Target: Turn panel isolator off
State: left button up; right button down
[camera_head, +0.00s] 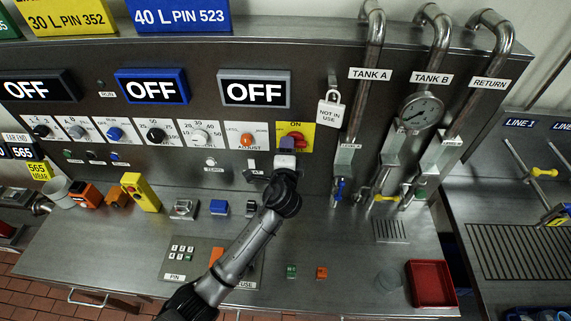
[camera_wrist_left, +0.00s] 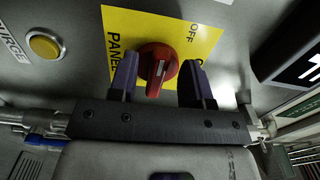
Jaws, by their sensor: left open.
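The panel isolator is a red rotary knob (camera_head: 297,133) on a yellow plate (camera_head: 308,139) marked ON in the head view. In the left wrist view the knob (camera_wrist_left: 157,66) has a white pointer line, and its plate (camera_wrist_left: 204,22) shows PANEL and OFF. My left gripper (camera_head: 287,145) is in front of the plate and hides its lower part in the head view. In the left wrist view the left gripper (camera_wrist_left: 159,82) is open, with one finger on each side of the knob and gaps showing between. My right gripper is not in view.
A yellow button (camera_wrist_left: 44,46) is close by in the wrist view. A red tray (camera_head: 431,284) stands on the counter.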

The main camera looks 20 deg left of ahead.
pick_arm(q)
jog(key=v, duration=1.3)
jog(key=shift+b, duration=0.35)
jog(key=shift+s, duration=0.1)
